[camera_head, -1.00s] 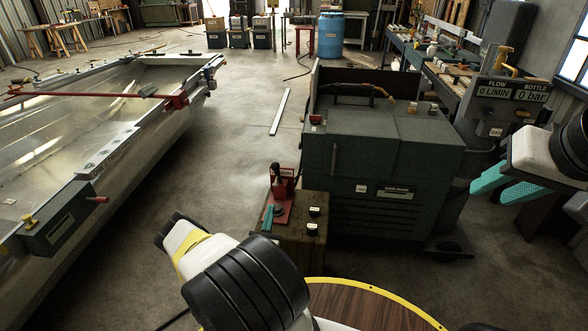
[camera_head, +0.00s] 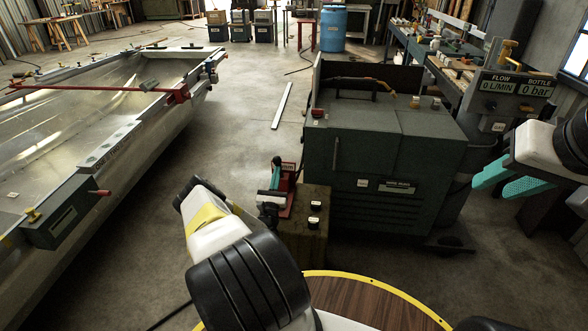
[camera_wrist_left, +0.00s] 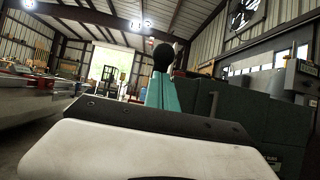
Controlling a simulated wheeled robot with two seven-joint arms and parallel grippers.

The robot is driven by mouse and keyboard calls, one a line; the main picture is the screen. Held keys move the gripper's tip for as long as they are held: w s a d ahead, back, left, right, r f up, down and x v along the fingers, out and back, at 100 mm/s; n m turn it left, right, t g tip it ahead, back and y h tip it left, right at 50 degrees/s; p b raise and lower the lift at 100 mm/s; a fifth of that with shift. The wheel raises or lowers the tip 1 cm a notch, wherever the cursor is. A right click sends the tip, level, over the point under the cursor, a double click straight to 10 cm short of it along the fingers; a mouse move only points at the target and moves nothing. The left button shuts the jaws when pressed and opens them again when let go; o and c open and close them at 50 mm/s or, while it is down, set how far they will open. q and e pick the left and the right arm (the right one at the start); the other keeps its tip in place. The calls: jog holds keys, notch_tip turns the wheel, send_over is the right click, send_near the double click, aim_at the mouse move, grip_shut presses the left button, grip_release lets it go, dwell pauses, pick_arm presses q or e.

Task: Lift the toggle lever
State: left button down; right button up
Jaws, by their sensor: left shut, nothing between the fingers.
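The toggle lever is on a red bracket (camera_head: 288,168) on top of a small olive box. Its black knob (camera_head: 276,160) stands up at the top, and it also shows in the left wrist view (camera_wrist_left: 163,57). My left gripper (camera_head: 275,178) has its teal fingers together, pointing up beside the lever just below the knob. In the wrist view the knob appears right above the teal fingertips (camera_wrist_left: 161,85). Whether they touch the lever I cannot tell. The lever's lower part is hidden behind the fingers. My right gripper (camera_head: 507,180) is open and empty at the right, far from the lever.
The olive box (camera_head: 314,245) has labelled black knobs on top. A large green cabinet (camera_head: 385,150) stands right behind and beside it. An aluminium boat hull (camera_head: 150,130) lies at the left, with bare floor (camera_head: 245,150) between.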

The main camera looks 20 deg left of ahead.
aim_at(278, 164)
dwell(0.3)
pick_arm(q)
jog(key=shift+g, duration=0.4)
jog(key=shift+w+a+r, duration=0.25)
jog(key=shift+w+r, duration=0.4)
jog(key=shift+w, duration=0.1)
jog(key=shift+w+a+r, duration=0.2)
jog(key=shift+w+r, duration=0.45)
jog(key=shift+w, duration=0.1)
